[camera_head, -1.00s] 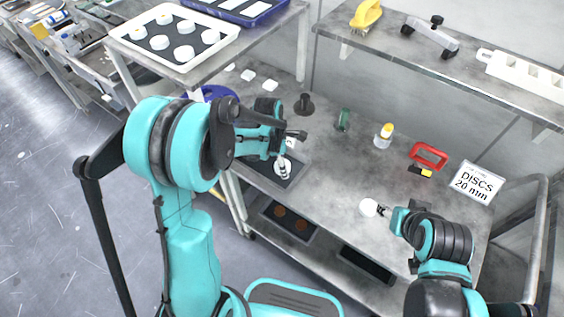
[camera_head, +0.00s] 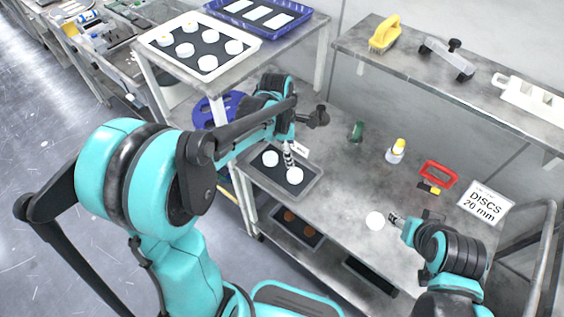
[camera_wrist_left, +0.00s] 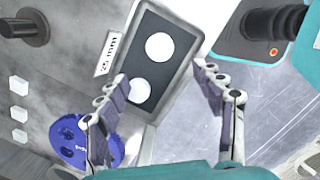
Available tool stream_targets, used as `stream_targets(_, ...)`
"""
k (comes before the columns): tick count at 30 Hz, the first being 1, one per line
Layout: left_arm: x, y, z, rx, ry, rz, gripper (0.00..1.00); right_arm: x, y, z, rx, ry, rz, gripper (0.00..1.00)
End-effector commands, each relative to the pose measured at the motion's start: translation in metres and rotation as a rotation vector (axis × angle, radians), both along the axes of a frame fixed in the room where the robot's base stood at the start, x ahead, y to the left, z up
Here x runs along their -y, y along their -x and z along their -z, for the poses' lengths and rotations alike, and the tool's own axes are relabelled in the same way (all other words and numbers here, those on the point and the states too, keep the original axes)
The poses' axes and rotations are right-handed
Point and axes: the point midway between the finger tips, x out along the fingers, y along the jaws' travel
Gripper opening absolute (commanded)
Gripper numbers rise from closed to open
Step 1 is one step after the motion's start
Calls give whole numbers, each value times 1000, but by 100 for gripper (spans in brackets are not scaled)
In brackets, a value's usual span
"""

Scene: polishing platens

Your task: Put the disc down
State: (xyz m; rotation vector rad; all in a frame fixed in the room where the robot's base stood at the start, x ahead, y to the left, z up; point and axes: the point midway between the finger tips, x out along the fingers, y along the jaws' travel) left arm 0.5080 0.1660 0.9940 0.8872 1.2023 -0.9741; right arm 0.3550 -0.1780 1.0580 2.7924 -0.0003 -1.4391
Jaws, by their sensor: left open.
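My left gripper (camera_head: 290,160) hangs over a small dark-lined grey tray (camera_head: 309,187) on the bench. In the left wrist view the gripper (camera_wrist_left: 165,95) is open and nothing is between its fingers. Two white discs lie apart on the tray's dark liner: one nearer the back (camera_head: 270,158) and one nearer the front (camera_head: 295,176). They also show in the wrist view, an upper one (camera_wrist_left: 159,46) and a lower one (camera_wrist_left: 139,91). My right gripper (camera_head: 394,218) is beside another white disc (camera_head: 375,220); I cannot tell whether its fingers touch it.
A "25 mm" label (camera_wrist_left: 106,54) stands beside the tray. A blue round object (camera_head: 208,110) lies behind my left arm.

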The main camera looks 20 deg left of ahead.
Motion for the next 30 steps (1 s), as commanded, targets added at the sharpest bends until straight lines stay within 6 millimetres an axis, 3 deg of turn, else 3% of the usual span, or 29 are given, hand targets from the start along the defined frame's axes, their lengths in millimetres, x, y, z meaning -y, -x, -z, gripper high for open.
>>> stream_targets(5, -1, 38, -35, 158, -90, 388, 68, 0, 0, 0, 0, 0, 0, 52)
stream_targets(9, -4, 76, -57, 302, -233, 802, 68, 0, 0, 0, 0, 0, 0, 52)
stream_targets(18, -11, 140, -67, 467, -613, 1561, 68, 0, 0, 0, 0, 0, 0, 52)
stream_targets(24, -12, 153, -64, 478, -745, 1774, 68, 0, 0, 0, 0, 0, 0, 52)
stream_targets(30, -13, 154, -64, 477, -760, 1797, 68, 0, 0, 0, 0, 0, 0, 52)
